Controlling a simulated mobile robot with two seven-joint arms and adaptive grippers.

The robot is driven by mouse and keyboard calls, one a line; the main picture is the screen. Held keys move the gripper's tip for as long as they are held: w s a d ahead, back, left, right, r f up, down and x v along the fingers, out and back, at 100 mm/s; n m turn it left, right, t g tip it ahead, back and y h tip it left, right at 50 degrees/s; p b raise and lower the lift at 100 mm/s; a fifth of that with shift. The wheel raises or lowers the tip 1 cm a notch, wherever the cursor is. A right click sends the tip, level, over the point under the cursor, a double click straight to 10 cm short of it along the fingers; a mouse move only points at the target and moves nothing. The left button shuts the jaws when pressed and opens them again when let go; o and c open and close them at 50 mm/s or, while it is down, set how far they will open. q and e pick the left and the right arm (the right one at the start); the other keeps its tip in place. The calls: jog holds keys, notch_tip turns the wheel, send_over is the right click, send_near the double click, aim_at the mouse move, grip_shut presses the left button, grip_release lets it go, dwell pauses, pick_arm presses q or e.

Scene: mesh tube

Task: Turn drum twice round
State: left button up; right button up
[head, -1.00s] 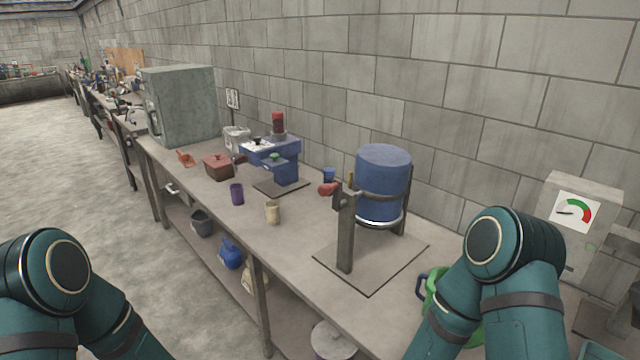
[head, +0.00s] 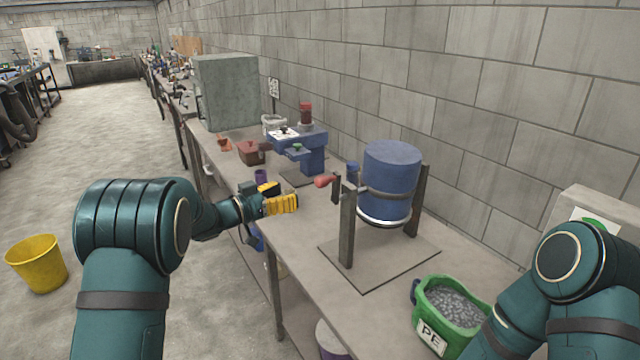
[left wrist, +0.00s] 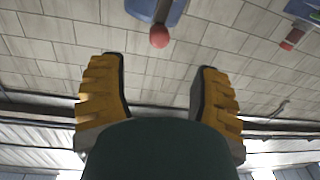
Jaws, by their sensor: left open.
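The blue drum (head: 390,180) hangs in a grey stand (head: 347,230) on the bench. A crank with a red handle (head: 325,181) sticks out on its left side. My left gripper (head: 284,203) has yellow fingers and is left of the handle, apart from it and a little lower in the head view. In the left wrist view its fingers (left wrist: 160,78) are spread with nothing between them. The red handle's end (left wrist: 159,37) shows beyond the gap, with part of the blue drum (left wrist: 152,9) above it. My right gripper is out of view; only the right arm shows.
A green bucket of grey granules marked PE (head: 450,305) stands right of the stand. A blue machine (head: 308,150), a red-brown box (head: 250,152) and a purple cup (head: 261,176) are farther along the bench. A yellow bucket (head: 37,264) is on the floor.

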aim_at(317, 184)
pick_arm(q)
jog(key=x, duration=1)
jog(key=shift+w+d, duration=0.1)
jog(key=shift+d, duration=0.1)
grip_shut()
